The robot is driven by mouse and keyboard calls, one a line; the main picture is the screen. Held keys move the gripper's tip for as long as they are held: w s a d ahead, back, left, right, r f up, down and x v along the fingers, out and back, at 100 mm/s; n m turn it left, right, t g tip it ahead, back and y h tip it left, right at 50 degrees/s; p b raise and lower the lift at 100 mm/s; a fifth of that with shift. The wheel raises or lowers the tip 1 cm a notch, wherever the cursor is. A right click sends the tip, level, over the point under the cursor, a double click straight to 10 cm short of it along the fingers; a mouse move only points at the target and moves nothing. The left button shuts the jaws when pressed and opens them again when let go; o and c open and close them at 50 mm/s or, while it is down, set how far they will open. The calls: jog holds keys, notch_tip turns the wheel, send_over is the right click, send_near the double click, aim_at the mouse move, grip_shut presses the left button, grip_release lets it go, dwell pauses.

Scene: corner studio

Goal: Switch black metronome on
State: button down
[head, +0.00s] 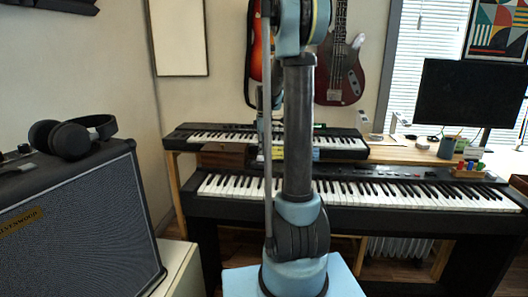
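I cannot make out a black metronome in the head view. My own blue and grey arm stands upright across the middle of the view and hides part of the keyboards and the desk behind it. My gripper cannot be made out, so its state does not show.
A black amplifier (80,225) with headphones (72,138) on top stands at the left. A black digital piano (400,205) stands ahead, with a smaller keyboard (210,128) on the wooden desk (390,154) behind.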

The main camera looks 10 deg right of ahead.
jog(key=shift+w, duration=0.15)
jog(key=shift+w+d+r, duration=0.1)
jog(key=shift+w+d, duration=0.1)
jog(key=shift+w, duration=0.3)
jog(key=shift+w+d+r, duration=0.1)
jog(key=shift+w, duration=0.15)
jog(key=shift+r, duration=0.1)
jog(key=shift+w+d+r, duration=0.1)
jog(key=shift+r, duration=0.5)
notch_tip(320, 180, up, 6)
jog(key=shift+r, duration=0.2)
jog(key=shift+s, duration=0.2)
notch_tip(320, 180, up, 6)
jog(key=shift+w, duration=0.15)
